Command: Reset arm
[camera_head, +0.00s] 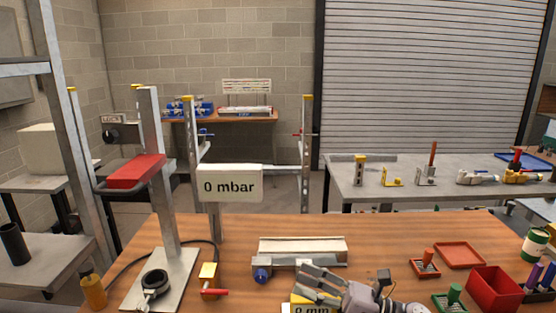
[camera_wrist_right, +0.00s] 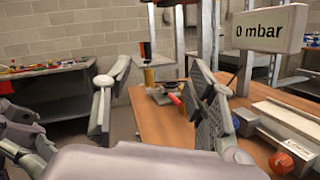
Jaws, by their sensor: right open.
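My right gripper (camera_head: 303,282) is open over the near part of the wooden table (camera_head: 390,235) in the head view. Its fingers point left, just in front of the metal-and-white channel-shaped block (camera_head: 300,258) with a blue knob. In the right wrist view, the two fingers of my right gripper (camera_wrist_right: 155,100) stand wide apart with nothing between them. The gripper partly covers a yellow and white "0 mm" display (camera_head: 312,308) at the bottom edge of the head view. I cannot make out my left gripper.
A "0 mbar" sign (camera_head: 231,184) stands behind the table. A metal post (camera_head: 165,195) with a red block (camera_head: 136,171) rises at left. A red bin (camera_head: 494,289), an orange tray (camera_head: 459,255) and small holders crowd the right side. The table's middle right is clear.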

